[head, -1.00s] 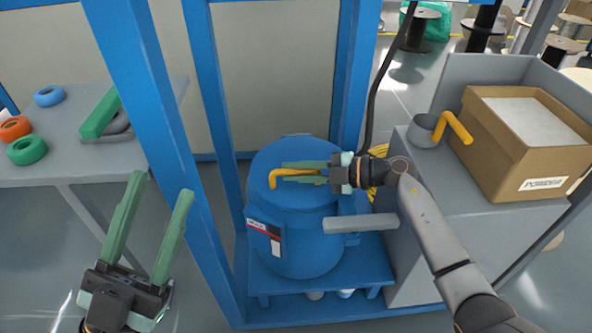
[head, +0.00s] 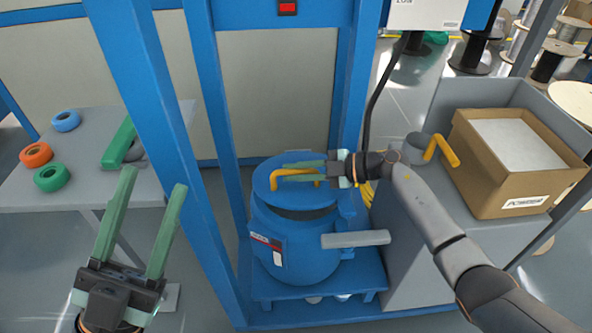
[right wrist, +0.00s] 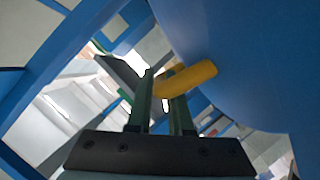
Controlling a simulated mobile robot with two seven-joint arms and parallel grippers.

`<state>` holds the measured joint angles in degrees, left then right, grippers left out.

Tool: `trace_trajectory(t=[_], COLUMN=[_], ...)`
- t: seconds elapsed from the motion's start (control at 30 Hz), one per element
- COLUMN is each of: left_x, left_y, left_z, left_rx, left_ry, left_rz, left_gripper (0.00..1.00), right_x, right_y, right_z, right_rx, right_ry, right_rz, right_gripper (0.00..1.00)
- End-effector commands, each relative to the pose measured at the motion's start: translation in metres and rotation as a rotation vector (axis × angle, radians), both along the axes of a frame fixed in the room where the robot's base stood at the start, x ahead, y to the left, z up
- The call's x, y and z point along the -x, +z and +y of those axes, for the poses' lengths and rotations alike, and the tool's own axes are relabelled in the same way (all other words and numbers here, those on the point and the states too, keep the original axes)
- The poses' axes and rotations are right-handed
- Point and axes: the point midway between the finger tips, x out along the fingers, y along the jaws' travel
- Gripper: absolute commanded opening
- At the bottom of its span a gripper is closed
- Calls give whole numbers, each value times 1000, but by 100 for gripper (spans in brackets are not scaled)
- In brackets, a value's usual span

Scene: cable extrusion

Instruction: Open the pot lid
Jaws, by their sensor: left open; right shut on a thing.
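The blue pot (head: 290,245) stands on a blue stand inside a blue frame. Its round blue lid (head: 268,182) is lifted and tilted, with a dark gap between it and the pot's rim at the front. The lid's yellow handle (head: 284,173) is between the fingers of my right gripper (head: 305,172), which is shut on it. In the right wrist view the yellow handle (right wrist: 187,80) lies across the fingertips, beside the blue underside or face of the lid (right wrist: 235,50). My left gripper (head: 150,212) is open and empty, left of the frame and apart from the pot.
Blue frame posts (head: 165,150) stand between my left gripper and the pot. A grey bar (head: 355,239) sticks out to the pot's right. A grey cabinet (head: 415,240) at right holds a cardboard box (head: 475,190) and a grey scoop with a yellow handle (head: 440,150). A table with colored rolls (head: 50,178) is at left.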

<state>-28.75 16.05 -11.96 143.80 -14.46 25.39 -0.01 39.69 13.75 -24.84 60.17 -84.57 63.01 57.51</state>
Motion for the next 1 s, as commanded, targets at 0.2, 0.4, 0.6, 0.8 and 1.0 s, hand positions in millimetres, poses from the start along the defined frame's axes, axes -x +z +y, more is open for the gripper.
trace_trajectory(t=[0.2,0.4,0.6,0.8,1.0], left_x=[-45,-62,-64,-55,-43], left_y=[-52,-95,-102,-79,-53], left_z=[9,13,13,11,8], left_rx=[8,9,8,8,7], left_ry=[73,103,106,87,65], left_rz=[310,498,522,414,295], left_gripper=[50,50,50,50,50], right_x=[-12,-21,-32,-41,-49], right_y=[22,33,43,52,58], right_z=[-1,-1,-1,-1,-1], right_rx=[-2,-2,-3,-4,-3], right_ry=[-4,-4,-5,-4,-5], right_rz=[83,163,240,264,263], right_gripper=[0,0,0,0,0])
